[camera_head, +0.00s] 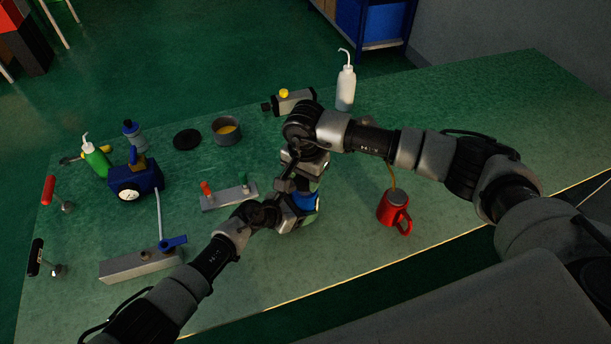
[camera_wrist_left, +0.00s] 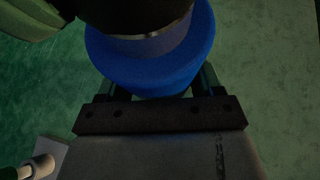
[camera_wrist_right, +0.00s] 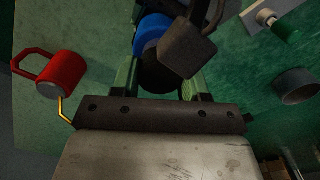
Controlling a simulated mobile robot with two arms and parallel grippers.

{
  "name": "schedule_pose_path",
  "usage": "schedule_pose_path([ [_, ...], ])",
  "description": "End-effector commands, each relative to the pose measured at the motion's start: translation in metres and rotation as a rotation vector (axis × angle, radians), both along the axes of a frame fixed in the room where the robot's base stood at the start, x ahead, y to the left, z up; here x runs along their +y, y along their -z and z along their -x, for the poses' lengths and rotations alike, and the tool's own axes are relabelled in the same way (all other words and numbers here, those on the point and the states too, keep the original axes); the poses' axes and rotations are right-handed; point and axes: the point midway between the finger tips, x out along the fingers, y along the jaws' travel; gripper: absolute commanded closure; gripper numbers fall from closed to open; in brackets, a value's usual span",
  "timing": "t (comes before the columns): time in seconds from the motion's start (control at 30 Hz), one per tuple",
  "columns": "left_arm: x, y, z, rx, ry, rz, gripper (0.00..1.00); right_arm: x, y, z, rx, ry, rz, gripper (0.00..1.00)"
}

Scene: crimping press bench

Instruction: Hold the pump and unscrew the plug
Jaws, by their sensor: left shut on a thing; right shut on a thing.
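The pump (camera_head: 303,201), a blue round body, is near the middle of the bench, largely hidden by my grippers. In the left wrist view its blue body (camera_wrist_left: 150,65) sits between the fingers of my left gripper (camera_head: 286,208), which is shut on it from the side. A black round part, seemingly the plug (camera_wrist_right: 160,76), sits at the end of the blue body. My right gripper (camera_head: 298,180) is above and is shut on this black part. In the right wrist view the blue body (camera_wrist_right: 152,32) shows beyond it. The thread is hidden.
A red mug (camera_head: 392,207) stands to the right. A plate with red and green knobs (camera_head: 229,197) lies close on the left. Behind are a tin (camera_head: 227,131), a grey block with a yellow knob (camera_head: 294,101) and a white bottle (camera_head: 346,89). A blue gauge box (camera_head: 135,179) stands left.

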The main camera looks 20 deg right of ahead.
Motion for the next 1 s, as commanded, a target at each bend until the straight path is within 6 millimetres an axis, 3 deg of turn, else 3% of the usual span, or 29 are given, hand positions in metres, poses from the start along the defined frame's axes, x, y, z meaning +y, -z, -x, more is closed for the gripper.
schedule_pose_path([
  [0.27,-0.001,-0.001,0.000,-0.004,0.005,0.002,0.64,-0.001,0.001,-0.001,-0.002,-0.264,0.006,0.91],
  [0.4,-0.002,-0.002,0.001,-0.004,0.006,0.002,0.64,-0.001,0.002,-0.001,-0.001,-0.254,0.005,0.91],
  [0.43,-0.002,-0.002,0.001,-0.004,0.006,0.002,0.64,-0.001,0.003,-0.001,-0.001,-0.253,0.005,0.53],
  [0.6,-0.002,-0.001,0.001,-0.004,0.005,0.002,0.64,-0.001,0.002,-0.001,0.000,-0.253,0.004,0.27],
  [1.0,-0.001,-0.001,0.000,-0.003,0.003,0.001,0.64,0.000,-0.008,-0.001,-0.002,-0.253,0.001,0.26],
])
